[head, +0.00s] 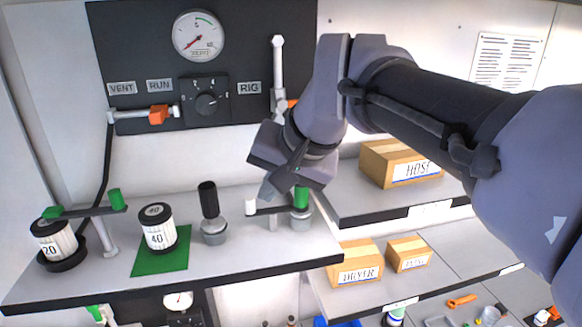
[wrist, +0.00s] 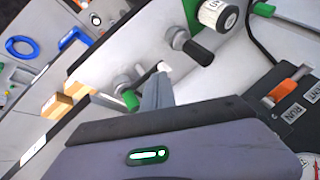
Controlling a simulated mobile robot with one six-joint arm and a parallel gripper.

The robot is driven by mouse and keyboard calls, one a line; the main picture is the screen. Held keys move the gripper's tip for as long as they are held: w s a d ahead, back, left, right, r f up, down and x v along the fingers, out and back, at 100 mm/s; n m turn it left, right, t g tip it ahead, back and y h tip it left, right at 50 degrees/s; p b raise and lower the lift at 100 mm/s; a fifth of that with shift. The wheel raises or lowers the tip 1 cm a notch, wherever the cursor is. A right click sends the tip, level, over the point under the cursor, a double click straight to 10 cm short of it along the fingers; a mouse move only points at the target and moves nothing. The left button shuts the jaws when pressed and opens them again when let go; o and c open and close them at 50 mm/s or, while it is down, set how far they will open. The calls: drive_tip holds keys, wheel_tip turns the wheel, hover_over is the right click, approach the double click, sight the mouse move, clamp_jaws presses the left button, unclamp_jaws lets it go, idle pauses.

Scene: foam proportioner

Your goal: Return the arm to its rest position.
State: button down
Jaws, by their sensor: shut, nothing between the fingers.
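My arm reaches in from the right side of the head view and bends down over the right part of the bench. My gripper (head: 268,190) is shut and empty, and it points down just above the white-tipped and green-handled valve (head: 300,199). I cannot tell whether it touches the valve. In the wrist view my gripper (wrist: 160,85) shows as grey fingers close together, with the valve's green handle (wrist: 130,99) beside them.
The bench (head: 110,277) holds a cartridge marked 40 (head: 157,230) on a green mat, one marked 20 (head: 55,243), and a black-handled knob (head: 209,200). Behind stands a dark panel with a gauge (head: 198,35). Boxes (head: 392,162) sit on shelves at right.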

drive_tip(key=s+d+f+m+t+h, duration=0.2)
drive_tip(key=s+d+f+m+h, duration=0.1)
drive_tip(key=s+d+f, duration=1.15)
drive_tip(key=s+f+g+b, duration=0.1)
drive_tip(key=s+f+b, duration=0.1)
drive_tip(key=f+b, duration=1.8)
drive_tip(key=s+f+b, duration=0.2)
drive_tip(key=f+b, duration=1.8)
drive_tip(key=f, duration=0.2)
drive_tip(key=shift+s+d+m+g, duration=0.15)
drive_tip(key=shift+m+g, duration=0.15)
drive_tip(key=shift+g, duration=0.1)
drive_tip(key=shift+f, duration=0.15)
